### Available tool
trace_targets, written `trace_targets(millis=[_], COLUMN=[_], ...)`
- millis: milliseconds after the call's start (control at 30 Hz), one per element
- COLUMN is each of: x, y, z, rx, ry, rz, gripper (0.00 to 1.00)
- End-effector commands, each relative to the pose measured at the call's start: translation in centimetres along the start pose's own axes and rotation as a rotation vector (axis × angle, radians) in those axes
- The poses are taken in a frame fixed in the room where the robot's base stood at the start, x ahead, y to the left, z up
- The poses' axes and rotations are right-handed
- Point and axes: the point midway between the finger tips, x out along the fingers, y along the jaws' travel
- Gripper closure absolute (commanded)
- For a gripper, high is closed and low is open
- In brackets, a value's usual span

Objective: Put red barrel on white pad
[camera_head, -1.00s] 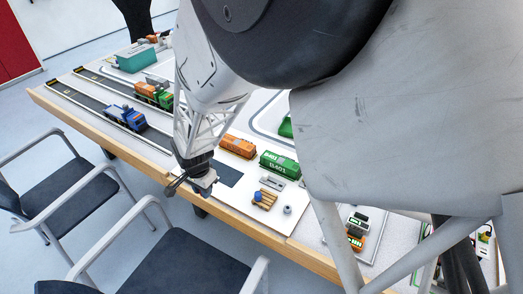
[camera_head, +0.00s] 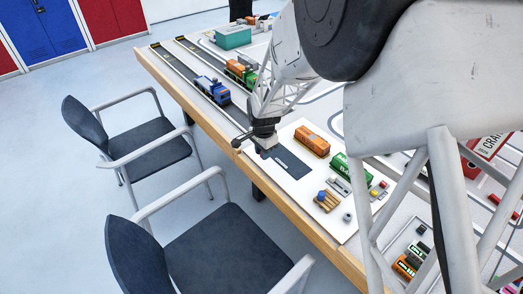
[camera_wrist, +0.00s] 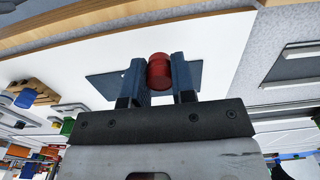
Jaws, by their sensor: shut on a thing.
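The red barrel (camera_wrist: 159,71) is between the two dark blue fingers of my gripper (camera_wrist: 157,64) in the wrist view, and the fingers are shut on it. In the head view my gripper (camera_head: 262,149) points down over the left end of a white board (camera_head: 300,191) on the table. This white surface also shows in the wrist view (camera_wrist: 60,70). It carries a dark rectangle (camera_head: 291,163), which lies close to the gripper and partly behind the fingers in the wrist view (camera_wrist: 100,86). I cannot tell whether the barrel touches the surface.
A wooden pallet (camera_head: 328,204) with a blue barrel (camera_head: 322,195) stands on the board. An orange wagon (camera_head: 312,141) and a green wagon (camera_head: 350,172) stand behind. A blue truck (camera_head: 212,90) is on the dark lane. The table's wooden edge (camera_head: 245,172) is close to the gripper.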

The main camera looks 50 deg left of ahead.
Motion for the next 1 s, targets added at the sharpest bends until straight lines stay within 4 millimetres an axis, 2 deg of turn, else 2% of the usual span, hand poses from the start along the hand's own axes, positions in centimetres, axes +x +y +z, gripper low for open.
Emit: trace_targets(millis=[200, 400, 800, 1000], x=[0.2, 0.4, 0.4, 1.9], y=[-2.6, -3.8, -3.9, -3.9], z=[-1.4, -2.0, -2.1, -2.1], rx=[0.0, 0.0, 0.0, 0.0], ry=[0.0, 0.0, 0.0, -0.001], rz=[0.0, 0.0, 0.0, 0.002], gripper=[0.98, 0.98, 0.98, 0.98])
